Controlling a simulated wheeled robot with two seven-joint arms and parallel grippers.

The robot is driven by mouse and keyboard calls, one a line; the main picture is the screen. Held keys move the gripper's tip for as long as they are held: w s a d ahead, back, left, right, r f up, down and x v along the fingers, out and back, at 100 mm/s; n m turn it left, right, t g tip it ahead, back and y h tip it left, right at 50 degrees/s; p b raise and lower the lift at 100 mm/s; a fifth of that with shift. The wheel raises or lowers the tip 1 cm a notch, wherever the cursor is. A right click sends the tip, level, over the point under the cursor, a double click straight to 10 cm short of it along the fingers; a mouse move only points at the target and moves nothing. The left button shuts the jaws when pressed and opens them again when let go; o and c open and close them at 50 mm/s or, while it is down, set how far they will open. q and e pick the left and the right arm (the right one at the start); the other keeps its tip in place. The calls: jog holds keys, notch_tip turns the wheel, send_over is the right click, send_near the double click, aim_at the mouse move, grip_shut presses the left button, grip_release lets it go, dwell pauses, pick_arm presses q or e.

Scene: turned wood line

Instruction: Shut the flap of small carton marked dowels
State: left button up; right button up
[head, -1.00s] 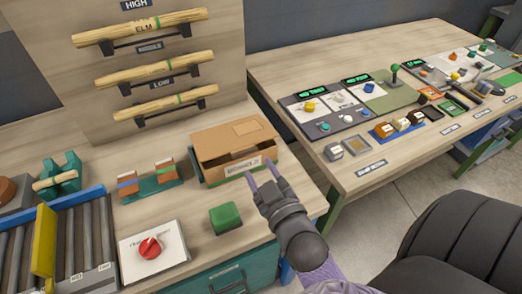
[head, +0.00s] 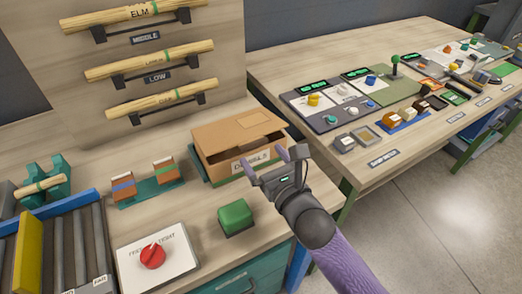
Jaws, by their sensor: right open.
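The small carton (head: 225,142) is a brown cardboard box on the wooden bench, with a white label reading roughly "DOWELS" (head: 250,162) on its front. A dark gap shows between its top and its front wall, so the front looks open. My right gripper (head: 273,163) is open and empty at the carton's front right corner, its fingers pointing at the label side. One finger overlaps the label's edge in the picture; I cannot tell whether it touches. My left gripper is not in view.
A green block (head: 236,216) lies in front of the carton. A white panel with a red knob (head: 152,256) and a roller track (head: 75,250) are at the lower left. A rack of wooden rods (head: 150,73) stands behind. A second bench with control panels (head: 335,108) is at the right.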

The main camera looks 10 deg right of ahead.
aim_at(253, 144)
jog(key=shift+x, duration=1.7)
jog(key=shift+f+b, duration=0.1)
jog(key=shift+b, duration=0.2)
grip_shut()
